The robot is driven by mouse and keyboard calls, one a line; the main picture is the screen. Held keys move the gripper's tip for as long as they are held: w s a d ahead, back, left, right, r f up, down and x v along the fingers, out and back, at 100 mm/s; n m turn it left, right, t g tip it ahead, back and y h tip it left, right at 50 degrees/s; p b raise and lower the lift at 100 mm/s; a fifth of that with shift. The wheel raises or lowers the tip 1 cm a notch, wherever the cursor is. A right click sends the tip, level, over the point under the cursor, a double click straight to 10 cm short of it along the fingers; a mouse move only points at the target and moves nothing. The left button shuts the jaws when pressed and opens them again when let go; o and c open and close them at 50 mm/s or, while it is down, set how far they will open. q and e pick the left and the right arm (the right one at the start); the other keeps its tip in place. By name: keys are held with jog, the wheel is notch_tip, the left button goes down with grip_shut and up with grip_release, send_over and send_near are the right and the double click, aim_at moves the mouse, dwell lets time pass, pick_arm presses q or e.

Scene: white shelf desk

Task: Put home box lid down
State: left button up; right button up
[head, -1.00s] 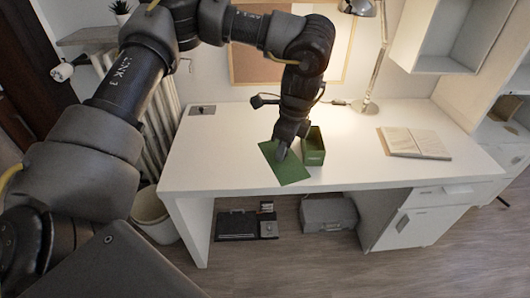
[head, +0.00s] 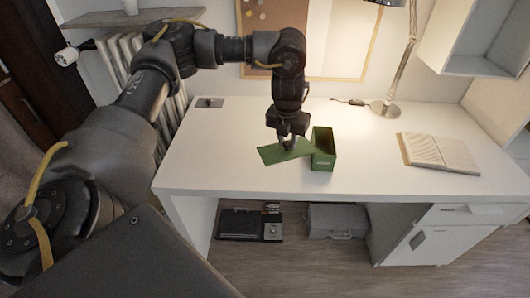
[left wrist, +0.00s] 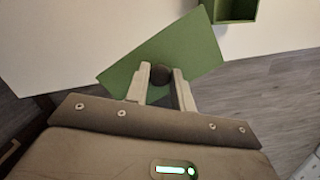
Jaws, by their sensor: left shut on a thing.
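The green lid (head: 279,152) is a flat panel with a dark round knob (left wrist: 160,74), which shows in the left wrist view. My left gripper (head: 288,144) is shut on the knob, with one finger on each side of it. The lid is at the left of the green home box (head: 324,160), low over the white desk; I cannot tell whether it touches the desk. The box stands upright and open at the top. Its corner also shows in the left wrist view (left wrist: 238,10). My right gripper is not in view.
The white desk (head: 220,170) is clear to the left of the lid. An open book (head: 440,152) lies at the right, and a lamp (head: 390,95) stands at the back right. A small dark plate (head: 209,102) is at the back left corner.

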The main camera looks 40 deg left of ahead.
pick_arm(q)
jog(key=w+a+f, duration=0.1)
jog(key=a+f, duration=0.1)
jog(key=a, duration=0.2)
jog(key=w+a+f+b, duration=0.1)
jog(key=w+a+f, duration=0.1)
jog(key=a+f, duration=0.1)
jog(key=w+a+f, duration=0.1)
jog(key=a+f, duration=0.2)
jog(key=a, duration=0.1)
jog(key=shift+w+a+f, duration=0.2)
jog(key=shift+a, duration=0.15)
jog(key=shift+w+a+f, duration=0.1)
jog(key=shift+a+f, duration=0.1)
jog(key=shift+f, duration=0.1)
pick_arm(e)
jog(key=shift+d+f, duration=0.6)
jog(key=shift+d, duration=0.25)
pick_arm(q)
jog(key=f, duration=0.3)
jog(key=shift+w+a, duration=0.1)
jog(key=shift+a, duration=0.25)
jog(key=shift+f, duration=0.5)
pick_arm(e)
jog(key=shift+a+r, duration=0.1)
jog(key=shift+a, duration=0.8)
pick_arm(q)
jog(key=o, duration=1)
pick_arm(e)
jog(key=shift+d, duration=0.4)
